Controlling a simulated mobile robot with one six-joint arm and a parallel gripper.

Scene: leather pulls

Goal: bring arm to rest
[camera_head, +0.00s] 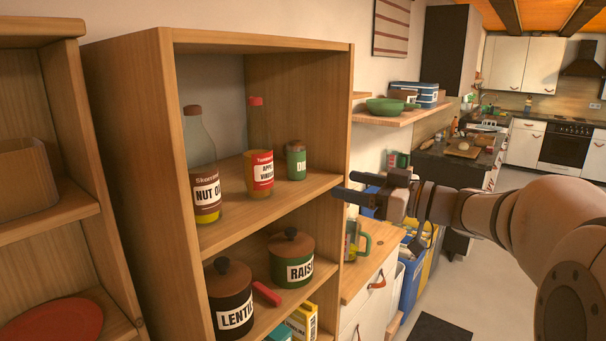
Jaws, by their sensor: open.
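My gripper (362,187) is at the right of the wooden shelf unit (130,150), close to its right front edge. Its two dark fingers point left and are apart, with nothing seen between them. My arm reaches in from the right side of the picture. The fingertips lie near the shelf's side panel in the picture; I cannot tell the exact gap.
The shelf holds a nut oil bottle (201,165), a vinegar bottle (259,150), a small green jar (296,161), a lentil canister (229,299) and a raisin canister (291,258). A drawer cabinet (372,300) stands below the gripper. Open floor (465,290) lies right.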

